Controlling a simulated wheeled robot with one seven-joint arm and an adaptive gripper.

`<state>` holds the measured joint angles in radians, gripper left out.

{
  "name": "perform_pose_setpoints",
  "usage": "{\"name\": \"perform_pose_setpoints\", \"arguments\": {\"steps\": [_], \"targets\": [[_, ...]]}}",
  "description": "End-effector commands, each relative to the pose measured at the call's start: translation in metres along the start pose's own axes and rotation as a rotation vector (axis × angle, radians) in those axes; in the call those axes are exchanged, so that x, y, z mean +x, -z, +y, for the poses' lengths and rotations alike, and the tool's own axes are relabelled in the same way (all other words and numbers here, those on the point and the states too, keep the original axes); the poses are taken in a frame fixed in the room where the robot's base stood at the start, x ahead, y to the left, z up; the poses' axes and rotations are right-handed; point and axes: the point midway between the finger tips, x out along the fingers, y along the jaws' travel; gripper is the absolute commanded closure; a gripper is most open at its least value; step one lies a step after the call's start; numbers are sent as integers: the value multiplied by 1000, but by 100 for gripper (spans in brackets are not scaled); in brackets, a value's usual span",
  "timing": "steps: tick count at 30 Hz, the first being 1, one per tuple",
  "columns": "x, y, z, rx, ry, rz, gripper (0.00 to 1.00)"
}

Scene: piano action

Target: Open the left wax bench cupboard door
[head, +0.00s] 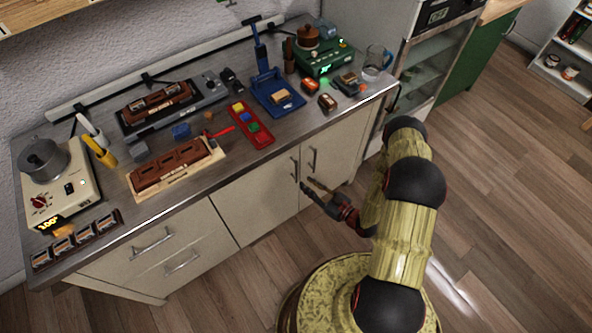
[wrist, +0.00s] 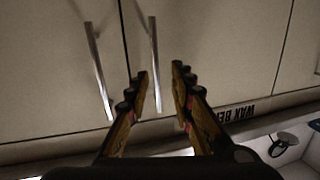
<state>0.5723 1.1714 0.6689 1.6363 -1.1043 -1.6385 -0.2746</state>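The pale left cupboard door (head: 252,200) is shut under the worktop, with its bar handle (head: 295,168) near its right edge. In the wrist view, which looks upside down, this handle (wrist: 155,50) is the right one of two. My gripper (head: 312,187) is just in front of the doors, below the handles. In the wrist view my gripper's fingers (wrist: 162,72) are apart, and the handle shows between the tips. I cannot tell how deep it lies between them, and no grip on it shows.
The right cupboard door (head: 340,150) is shut, with its own handle (head: 312,160) close by. Drawers (head: 165,255) are to the left. The worktop (head: 210,178) above carries many tools and parts. A glass-fronted cabinet (head: 425,75) stands to the right. The wooden floor in front is clear.

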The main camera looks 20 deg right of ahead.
Motion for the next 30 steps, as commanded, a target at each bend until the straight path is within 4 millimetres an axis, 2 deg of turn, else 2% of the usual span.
{"name": "perform_pose_setpoints", "arguments": {"steps": [3, 6, 11, 21, 30], "targets": [[0, 19, 4, -13, -15, 71, 77], [2, 24, 5, -22, -20, 90, 77], [19, 24, 4, -25, -17, 87, 77], [66, 28, 6, -24, -19, 85, 77], [77, 29, 7, -23, -22, 84, 77]]}}
